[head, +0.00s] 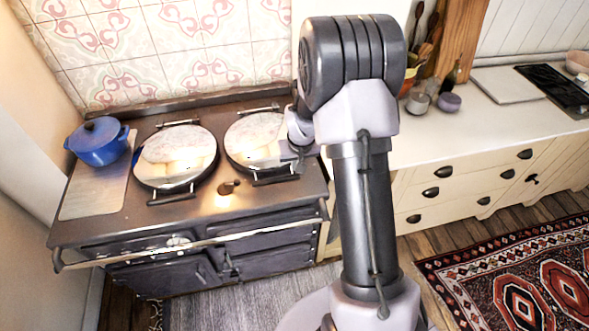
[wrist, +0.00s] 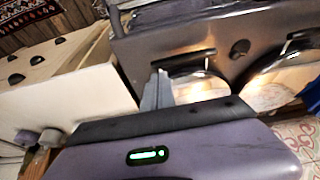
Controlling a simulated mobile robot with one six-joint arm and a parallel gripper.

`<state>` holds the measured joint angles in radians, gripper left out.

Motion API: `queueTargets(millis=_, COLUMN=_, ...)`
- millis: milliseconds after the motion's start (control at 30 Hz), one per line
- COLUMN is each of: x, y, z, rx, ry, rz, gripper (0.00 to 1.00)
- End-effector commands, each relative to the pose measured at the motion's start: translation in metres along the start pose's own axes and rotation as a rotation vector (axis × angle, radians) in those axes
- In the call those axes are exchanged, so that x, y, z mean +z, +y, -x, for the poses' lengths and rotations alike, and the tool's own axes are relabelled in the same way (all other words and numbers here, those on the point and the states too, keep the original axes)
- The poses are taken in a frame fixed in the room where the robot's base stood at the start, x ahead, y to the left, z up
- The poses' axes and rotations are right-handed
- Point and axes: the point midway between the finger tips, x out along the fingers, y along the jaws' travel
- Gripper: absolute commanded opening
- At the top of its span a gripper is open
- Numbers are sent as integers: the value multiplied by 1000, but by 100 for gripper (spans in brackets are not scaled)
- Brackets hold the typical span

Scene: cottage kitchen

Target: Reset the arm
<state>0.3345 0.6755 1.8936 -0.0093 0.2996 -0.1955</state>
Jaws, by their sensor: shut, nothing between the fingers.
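My arm (head: 365,200) rises through the middle of the head view, bent at a grey elbow near the top. A wrist part shows left of the elbow, by the right stove lid; the fingers are hidden there. In the wrist view my gripper (wrist: 160,86) shows as grey fingers close together, shut and empty. Behind the fingers in that view is the dark range stove (wrist: 185,55) with its round shiny lids. The stove (head: 110,222) fills the left of the head view. Its left lid (head: 176,157) and right lid (head: 256,140) are both down.
A blue pot (head: 99,142) stands at the stove's left end. The cream counter (head: 440,145) on the right holds small cups (head: 449,102), utensils and a dark hob (head: 560,88). A patterned rug (head: 480,290) lies on the floor at the lower right.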

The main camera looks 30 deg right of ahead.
Motion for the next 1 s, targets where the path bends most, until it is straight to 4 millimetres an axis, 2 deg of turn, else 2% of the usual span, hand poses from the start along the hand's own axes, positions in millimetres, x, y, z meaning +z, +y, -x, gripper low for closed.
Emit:
queueTargets(millis=100, x=1, y=0, z=13, rx=0, ry=2, rz=0, gripper=0)
queueTargets(millis=267, x=2, y=-1, z=17, rx=-1, ry=3, rz=-1, gripper=0)
queueTargets(millis=333, x=4, y=-10, z=26, rx=-8, ry=17, rz=-7, gripper=0)
queueTargets(millis=400, x=16, y=-29, z=47, rx=-28, ry=41, rz=-23, gripper=0)
queueTargets(millis=467, x=38, y=-51, z=72, rx=-57, ry=64, rz=-43, gripper=0)
queueTargets(millis=567, x=100, y=-86, z=110, rx=-121, ry=94, rz=-80, gripper=0)
queueTargets(millis=600, x=128, y=-96, z=121, rx=-150, ry=104, rz=-94, gripper=0)
queueTargets(millis=700, x=198, y=-114, z=134, rx=-218, ry=119, rz=-121, gripper=0)
queueTargets(millis=800, x=250, y=-122, z=135, rx=-271, ry=122, rz=-138, gripper=0)
queueTargets(millis=900, x=278, y=-125, z=135, rx=-301, ry=121, rz=-147, gripper=0)
queueTargets(millis=1000, x=285, y=-126, z=138, rx=-310, ry=119, rz=-152, gripper=0)
